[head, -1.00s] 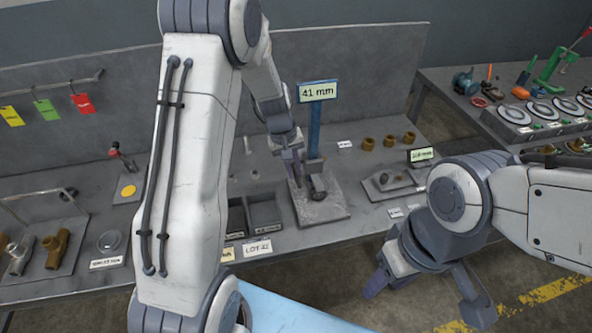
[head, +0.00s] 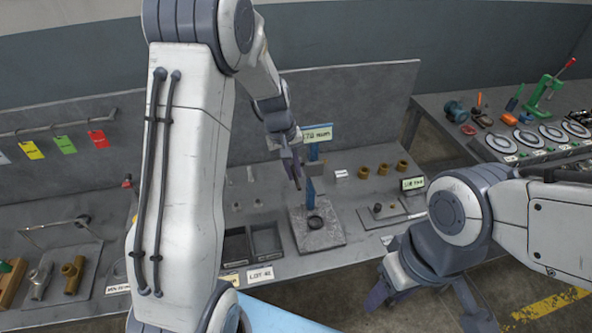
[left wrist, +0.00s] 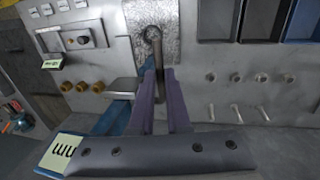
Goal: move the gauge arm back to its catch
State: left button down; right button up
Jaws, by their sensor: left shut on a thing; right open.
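The gauge has a speckled grey base plate (head: 318,238), a blue post (head: 311,188) and a display (head: 318,134) on top, partly covered by my left arm. A dark ring (head: 315,222) lies on the plate. My left gripper (head: 298,178) is at the post, above the plate. In the left wrist view its purple fingers (left wrist: 160,80) are shut on a thin dark rod, the gauge arm (left wrist: 157,58); the plate (left wrist: 175,35) is beyond it. The catch cannot be made out. My right gripper (head: 420,305) is open and empty in front of the bench.
Dark bins (head: 266,240) with a LOT 42 label stand left of the gauge. A smaller plate with parts (head: 385,212) and several brass rings (head: 383,170) are to the right. A grey back panel (head: 350,100) rises behind. A second bench (head: 470,145) stands at far right.

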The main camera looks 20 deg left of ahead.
pick_arm(q)
jog(key=c, duration=0.9)
grip_release()
jog(key=shift+w+d+r, duration=0.1)
jog(key=shift+w+r, duration=0.1)
jog(key=shift+r, duration=0.1)
jog(key=shift+f, duration=0.1)
jog(key=shift+s, duration=0.1)
jog(key=r, duration=0.3)
jog(key=a+r+b, duration=0.1)
jog(key=r, duration=0.3)
jog(key=s+a+r, duration=0.1)
jog(key=r, duration=0.2)
jog(key=shift+r+b, duration=0.15)
jog(key=shift+b, duration=0.25)
